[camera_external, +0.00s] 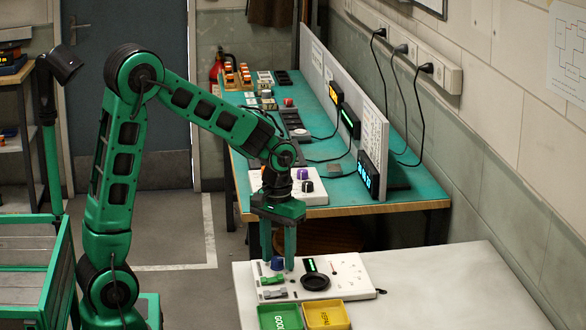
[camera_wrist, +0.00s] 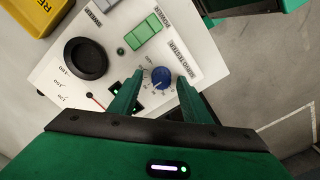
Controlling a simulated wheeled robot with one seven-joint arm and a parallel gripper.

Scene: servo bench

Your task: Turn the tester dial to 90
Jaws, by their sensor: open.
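The servo tester (camera_external: 345,267) is a white panel on the pale front table; its face also shows in the wrist view (camera_wrist: 205,55). Its blue dial (camera_wrist: 161,77) has a printed scale around it; the setting is too small to read. The dial also shows in the external view (camera_external: 277,263). My gripper (camera_wrist: 161,78) is open and points down, one finger on each side of the dial. A gap shows between each fingertip and the dial. The gripper also shows from outside (camera_external: 278,266), its fingers just above the panel.
The panel has a round black part (camera_wrist: 86,58), a red pointer (camera_wrist: 95,101) and a green switch (camera_wrist: 140,30). A green bin (camera_external: 280,304) and a yellow bin (camera_external: 327,303) stand in front. The table's right side (camera_external: 450,295) is clear. A teal bench (camera_external: 335,190) stands behind.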

